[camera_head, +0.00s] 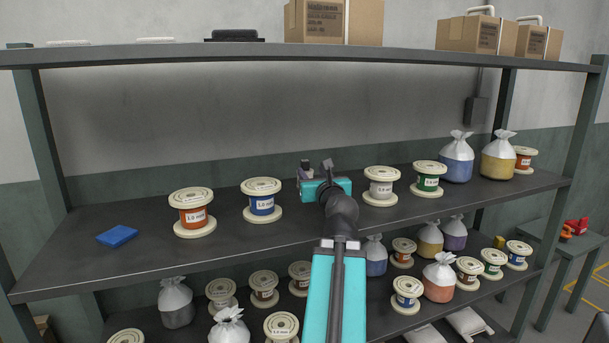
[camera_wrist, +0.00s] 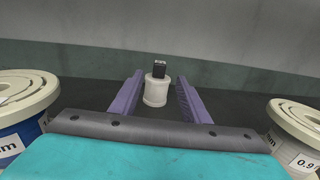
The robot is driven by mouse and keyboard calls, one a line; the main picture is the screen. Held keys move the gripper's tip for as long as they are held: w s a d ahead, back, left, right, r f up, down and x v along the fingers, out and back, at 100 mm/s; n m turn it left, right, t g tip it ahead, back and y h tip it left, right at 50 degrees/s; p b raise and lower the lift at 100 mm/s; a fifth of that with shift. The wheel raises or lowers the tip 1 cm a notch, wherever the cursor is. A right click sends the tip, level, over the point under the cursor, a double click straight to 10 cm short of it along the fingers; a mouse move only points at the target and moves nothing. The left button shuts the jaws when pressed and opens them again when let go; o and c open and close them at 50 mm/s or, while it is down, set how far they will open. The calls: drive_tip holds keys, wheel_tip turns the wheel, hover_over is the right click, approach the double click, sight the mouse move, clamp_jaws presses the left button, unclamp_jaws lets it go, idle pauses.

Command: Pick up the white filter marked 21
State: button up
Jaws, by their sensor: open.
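A small white cylinder (camera_wrist: 156,93), which looks like the white filter, stands upright on the dark shelf in the wrist view. A black piece (camera_wrist: 159,69) shows at its top, and no number on it can be read. My gripper (camera_wrist: 160,79) is open, with one purple finger on each side of the cylinder in the picture. I cannot tell whether the cylinder is fully between the fingertips or just beyond them. In the head view my gripper (camera_head: 316,167) is over the middle shelf, and the cylinder is not discernible there.
A blue-wound spool (camera_head: 261,200) stands left of my gripper and a white-labelled spool (camera_head: 381,187) right of it. An orange-wound spool (camera_head: 193,212), a green-wound spool (camera_head: 428,178) and tied bags share the middle shelf (camera_head: 95,255). The upper shelf (camera_head: 150,54) runs above.

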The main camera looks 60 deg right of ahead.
sight(307, 165)
drive_tip(key=shift+p+x, duration=1.15)
drive_tip(key=shift+p, duration=1.55)
drive_tip(key=w+d+p, duration=0.1)
drive_tip(key=p, duration=0.3)
drive_tip(key=shift+r, duration=0.2)
drive_tip(key=d+p, duration=0.1)
drive_tip(key=p, duration=0.4)
drive_tip(key=shift+w+f, duration=0.1)
drive_tip(key=shift+w, duration=0.3)
drive_tip(key=shift+x, duration=1.45)
drive_tip(key=shift+f, duration=0.15)
drive_tip(key=shift+p+x, duration=0.6)
drive_tip(key=shift+x, duration=1.95)
drive_tip(key=shift+w+a, duration=0.1)
